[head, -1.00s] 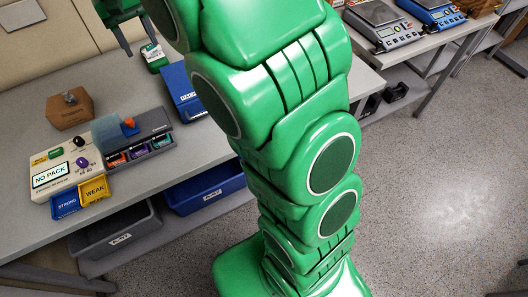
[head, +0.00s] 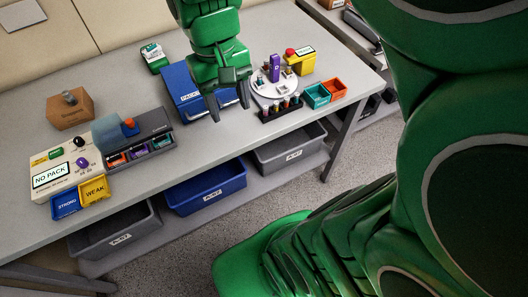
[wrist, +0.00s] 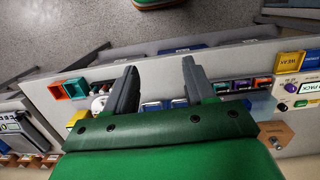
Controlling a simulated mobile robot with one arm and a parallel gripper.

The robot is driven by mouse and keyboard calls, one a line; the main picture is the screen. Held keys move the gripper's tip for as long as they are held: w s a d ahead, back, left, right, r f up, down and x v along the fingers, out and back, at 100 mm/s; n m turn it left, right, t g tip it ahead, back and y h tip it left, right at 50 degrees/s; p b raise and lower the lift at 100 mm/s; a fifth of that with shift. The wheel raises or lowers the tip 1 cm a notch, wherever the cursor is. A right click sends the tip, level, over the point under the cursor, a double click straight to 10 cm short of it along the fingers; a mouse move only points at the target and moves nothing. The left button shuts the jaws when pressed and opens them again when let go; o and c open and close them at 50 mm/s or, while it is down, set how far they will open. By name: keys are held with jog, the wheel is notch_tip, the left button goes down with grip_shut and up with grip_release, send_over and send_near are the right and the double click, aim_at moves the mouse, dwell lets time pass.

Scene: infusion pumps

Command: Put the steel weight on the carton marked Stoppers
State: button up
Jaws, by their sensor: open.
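A brown carton (head: 72,115) stands at the back left of the bench; any marking on it is too small to read. A small grey metal piece (head: 69,97), which looks like the steel weight, shows on its top. In the wrist view the carton (wrist: 268,130) is at the right edge. My gripper (head: 230,110) is open and empty, pointing down over the middle of the bench, well to the right of the carton and in front of the blue box. In the wrist view its two fingers (wrist: 159,70) are spread apart with nothing between them.
A NO PACK panel (head: 50,178) and a grey unit with coloured slots (head: 153,130) stand in front of the carton. A blue box (head: 178,85) is behind my gripper. A white round stand (head: 268,90), teal bin (head: 316,96) and orange bin (head: 336,88) are to the right.

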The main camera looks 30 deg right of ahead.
jog(key=s+d+f, duration=0.1)
jog(key=s+f, duration=0.3)
jog(key=s, duration=0.7)
jog(key=shift+s+d+f, duration=0.15)
jog(key=shift+s+d, duration=0.05)
jog(key=shift+d, duration=0.15)
dwell(0.5)
